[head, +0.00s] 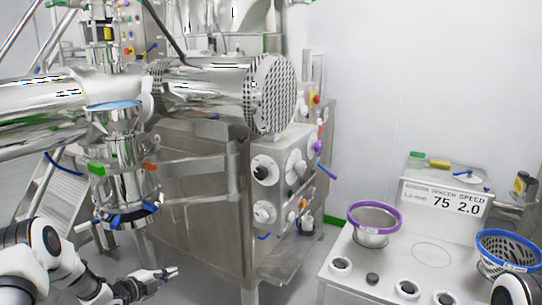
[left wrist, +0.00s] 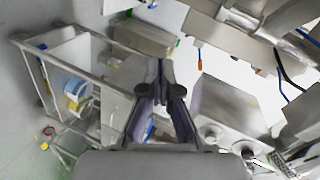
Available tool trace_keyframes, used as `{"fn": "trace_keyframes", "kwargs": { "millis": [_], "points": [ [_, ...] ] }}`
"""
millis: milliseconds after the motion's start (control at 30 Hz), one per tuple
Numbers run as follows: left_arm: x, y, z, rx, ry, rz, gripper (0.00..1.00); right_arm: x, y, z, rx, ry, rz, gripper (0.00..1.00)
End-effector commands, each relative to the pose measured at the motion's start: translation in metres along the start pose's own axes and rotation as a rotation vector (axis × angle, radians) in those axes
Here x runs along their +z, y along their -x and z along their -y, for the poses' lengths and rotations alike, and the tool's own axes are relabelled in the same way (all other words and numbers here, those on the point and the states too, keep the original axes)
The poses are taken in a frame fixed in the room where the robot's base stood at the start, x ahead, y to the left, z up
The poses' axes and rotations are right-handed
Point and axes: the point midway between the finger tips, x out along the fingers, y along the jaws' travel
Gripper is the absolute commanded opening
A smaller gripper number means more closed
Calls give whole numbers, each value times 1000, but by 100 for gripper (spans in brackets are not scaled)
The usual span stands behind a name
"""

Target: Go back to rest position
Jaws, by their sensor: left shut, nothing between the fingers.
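My left gripper (head: 168,273) is at the lower left of the head view, in front of the steel cabinet of the machine. Its fingers are together and hold nothing. In the left wrist view the fingers (left wrist: 160,68) reach up the middle of the picture, with nothing between them. A white and black part of my right arm (head: 515,290) shows at the lower right edge of the head view; its gripper does not show.
The steel machine (head: 195,185) with knobs and a perforated drum stands close behind my left gripper. At right, a white bench (head: 335,262) carries a purple-rimmed basket (head: 374,220), a blue-rimmed basket (head: 508,248) and a sign (head: 445,200). A steel vessel (head: 125,160) hangs above my left arm.

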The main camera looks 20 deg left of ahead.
Motion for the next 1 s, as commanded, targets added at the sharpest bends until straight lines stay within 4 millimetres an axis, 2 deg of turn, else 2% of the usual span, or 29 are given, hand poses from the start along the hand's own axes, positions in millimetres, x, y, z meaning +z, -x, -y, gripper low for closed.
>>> {"fn": "trace_keyframes", "kwargs": {
  "millis": [33, 133, 200, 267, 300, 367, 400, 467, 500, 600, 700, 800, 1000],
  "points": [
    [-38, -13, -28, 68, 70, -25, 0, 0, 0, 0, 0, 0, 0, 40],
    [-105, -20, -90, 218, 244, -25, 0, 0, 0, 0, 0, 0, 0, 40],
    [-149, -11, -137, 337, 373, 6, 0, 0, 0, 0, 0, 0, 0, 40],
    [-183, 6, -176, 444, 485, 57, 0, 0, 0, 0, 0, 0, 0, 40],
    [-204, 22, -202, 516, 560, 105, 0, 0, 0, 0, 0, 0, 0, 40],
    [-231, 54, -239, 623, 670, 203, 0, 0, 0, 0, 0, 0, 0, 40],
    [-246, 80, -261, 689, 740, 284, 0, 0, 0, 0, 0, 0, 0, 40],
    [-263, 124, -288, 776, 845, 435, 0, 0, 0, 0, 0, 0, 0, 40],
    [-270, 156, -302, 818, 914, 555, 0, 0, 0, 0, 0, 0, 0, 40],
    [-273, 231, -316, 838, 1090, 879, 0, 0, 0, 0, 0, 0, 0, 40],
    [-266, 277, -317, 743, 1272, 1163, 0, 0, 0, 0, 0, 0, 0, 40],
    [-263, 276, -318, 677, 1364, 1234, 0, 0, 0, 0, 0, 0, 0, 40],
    [-263, 275, -318, 668, 1378, 1238, 0, 0, 0, 0, 0, 0, 0, 40]
  ]
}}
